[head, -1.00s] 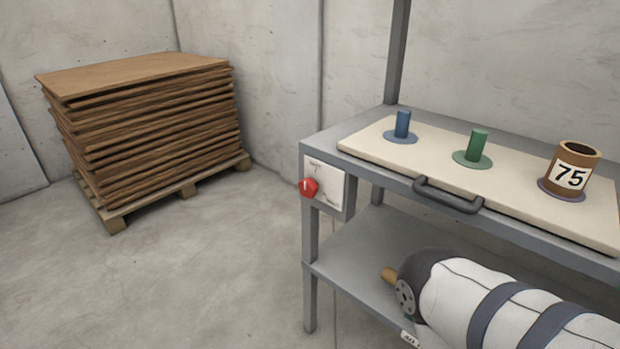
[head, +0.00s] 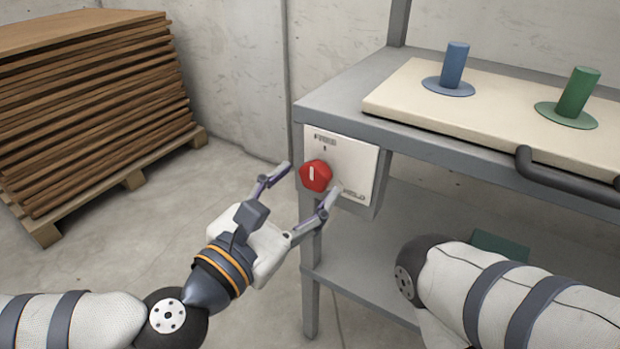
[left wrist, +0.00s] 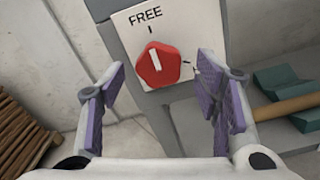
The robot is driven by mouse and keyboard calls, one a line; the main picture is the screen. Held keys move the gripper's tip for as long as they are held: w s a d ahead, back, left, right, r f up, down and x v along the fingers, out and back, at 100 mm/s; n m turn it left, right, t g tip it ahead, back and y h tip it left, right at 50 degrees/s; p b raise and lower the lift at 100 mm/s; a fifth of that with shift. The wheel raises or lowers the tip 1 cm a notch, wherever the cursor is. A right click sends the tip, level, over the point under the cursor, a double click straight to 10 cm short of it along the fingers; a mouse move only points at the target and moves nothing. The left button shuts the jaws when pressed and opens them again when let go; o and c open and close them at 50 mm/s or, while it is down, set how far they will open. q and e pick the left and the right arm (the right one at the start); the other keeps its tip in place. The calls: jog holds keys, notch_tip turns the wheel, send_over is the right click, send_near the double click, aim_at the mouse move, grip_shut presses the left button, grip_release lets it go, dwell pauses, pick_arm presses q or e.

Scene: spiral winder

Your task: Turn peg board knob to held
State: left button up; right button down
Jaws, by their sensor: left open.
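The red knob (head: 315,176) sits on a white panel (head: 352,160) at the table's left end. In the left wrist view the knob (left wrist: 159,66) has a white line pointing up toward a tick under the word FREE. The word HELD is partly visible at the panel's lower right in the head view. My left gripper (head: 310,178) is open, with its fingers on either side of the knob and apart from it; it also shows in the left wrist view (left wrist: 160,98). The peg board (head: 400,92) lies on the table with a blue peg (head: 454,66) and a green peg (head: 576,94).
The grey table frame (head: 345,88) surrounds the panel, with a lower shelf (head: 350,265) below. A dark handle (head: 560,180) sticks out from the board's front edge. A stack of brown sheets (head: 90,110) stands on a pallet at left. The floor between is clear.

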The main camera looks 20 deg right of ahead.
aim_at(315, 174)
pick_arm(q)
jog(key=shift+x, duration=1.4)
jog(key=c, duration=1.1)
jog(key=shift+c, duration=0.2)
pick_arm(e)
jog(key=shift+f, duration=0.1)
pick_arm(q)
jog(key=shift+m, duration=0.4)
jog(key=m, duration=0.4)
jog(key=shift+m, duration=0.4)
jog(key=m+p, duration=0.1)
jog(key=m, duration=0.5)
jog(key=shift+p, duration=0.4)
jog(key=m+p, duration=0.2)
jog(key=m, duration=0.4)
jog(key=shift+f+m, duration=0.1)
jog(key=shift+m, duration=0.3)
jog(key=m+p, duration=0.2)
jog(key=m, duration=0.3)
jog(key=shift+f, duration=0.15)
pick_arm(e)
jog(key=shift+t, duration=0.4)
jog(key=v, duration=0.3)
jog(key=s+v, duration=0.1)
jog(key=v, duration=0.1)
jog(key=shift+w+r, duration=0.2)
jog(key=shift+r, duration=0.35)
pick_arm(q)
jog(key=shift+m+p, duration=0.3)
jog(key=shift+m, duration=0.1)
